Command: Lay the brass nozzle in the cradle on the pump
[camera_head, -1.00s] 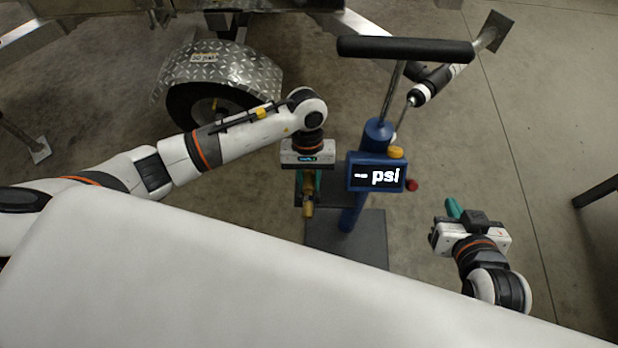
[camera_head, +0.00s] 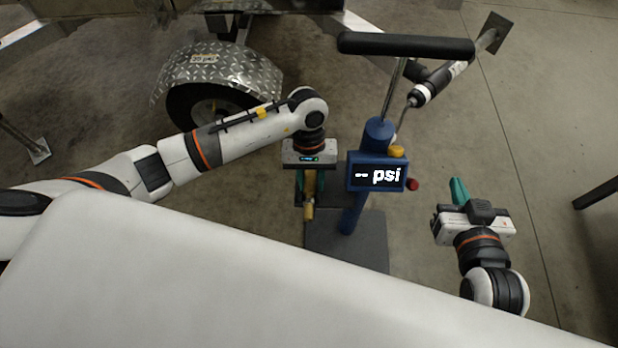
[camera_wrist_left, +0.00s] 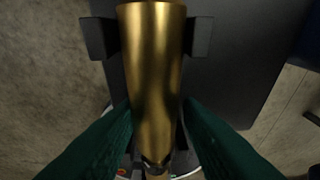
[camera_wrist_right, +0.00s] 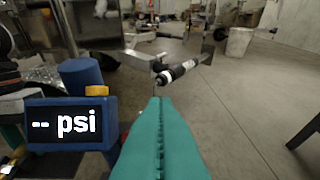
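The brass nozzle (camera_wrist_left: 155,75) lies between two dark prongs of the cradle (camera_wrist_left: 202,38) in the left wrist view. In the head view the nozzle (camera_head: 309,208) shows below my left gripper (camera_head: 310,188), left of the blue pump (camera_head: 353,212). The left gripper's green fingers stand on either side of the nozzle, with narrow dark gaps beside it, so it looks open. How deep the nozzle sits in the cradle is hard to see. My right gripper (camera_wrist_right: 160,105) is shut and empty, right of the pump.
The pump has a display reading "-- psi" (camera_head: 377,176), a yellow knob (camera_head: 397,152), a red knob (camera_head: 412,185) and a black handle (camera_head: 405,47). A trailer wheel with a diamond-plate fender (camera_head: 222,68) stands at the back left.

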